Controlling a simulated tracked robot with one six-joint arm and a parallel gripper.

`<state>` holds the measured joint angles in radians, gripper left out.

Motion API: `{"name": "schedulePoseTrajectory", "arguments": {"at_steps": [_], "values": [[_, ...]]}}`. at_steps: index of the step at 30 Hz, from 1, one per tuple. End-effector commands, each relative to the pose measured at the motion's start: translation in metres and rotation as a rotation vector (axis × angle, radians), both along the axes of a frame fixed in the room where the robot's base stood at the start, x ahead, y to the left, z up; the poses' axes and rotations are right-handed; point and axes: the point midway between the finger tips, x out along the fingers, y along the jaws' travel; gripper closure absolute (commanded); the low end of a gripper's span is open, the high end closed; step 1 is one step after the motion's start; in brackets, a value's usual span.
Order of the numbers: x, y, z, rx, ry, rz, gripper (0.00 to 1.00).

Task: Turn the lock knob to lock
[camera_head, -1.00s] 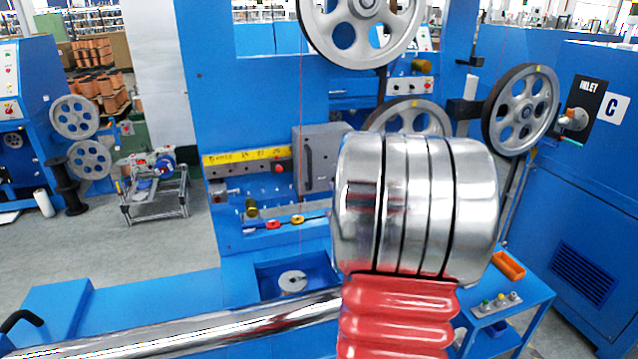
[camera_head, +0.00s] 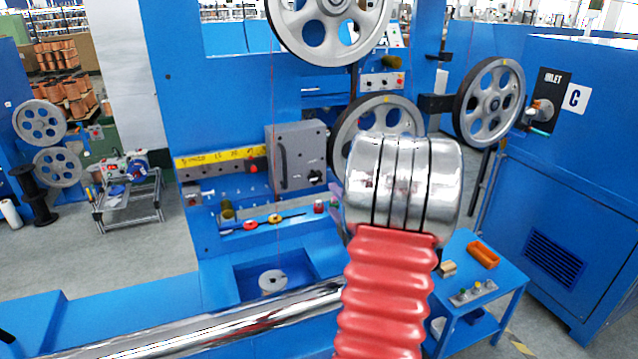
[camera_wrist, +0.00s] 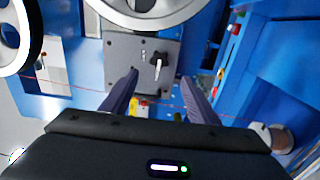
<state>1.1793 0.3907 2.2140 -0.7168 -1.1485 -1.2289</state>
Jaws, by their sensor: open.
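A grey box (camera_head: 287,150) with a long handle is mounted on the blue machine. A small dark knob (camera_head: 315,177) sits at its lower right; I take it to be the lock knob. In the wrist view, the grey panel (camera_wrist: 122,55) faces me and the knob (camera_wrist: 157,62) has a light lever-like grip. My gripper (camera_wrist: 160,77) is open, its two dark fingers spread below and either side of the knob. Nothing is between the fingers, and I cannot tell the remaining distance. In the head view my arm hides most of my gripper.
Large spoked pulleys (camera_head: 489,103) surround the grey box, one (camera_head: 376,135) close behind my arm. A yellow-labelled strip (camera_head: 218,162) and small knobs lie left. A blue side table (camera_head: 508,277) holds an orange tray (camera_head: 483,255). A thin red wire runs down past the box.

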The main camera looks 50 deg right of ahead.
Motion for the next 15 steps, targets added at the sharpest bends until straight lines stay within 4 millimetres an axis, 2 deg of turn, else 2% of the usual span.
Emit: {"name": "schedulePoseTrajectory", "arguments": {"at_steps": [15], "values": [[0.067, -0.039, 0.0, 0.001, -0.001, 0.002, 0.45]]}}
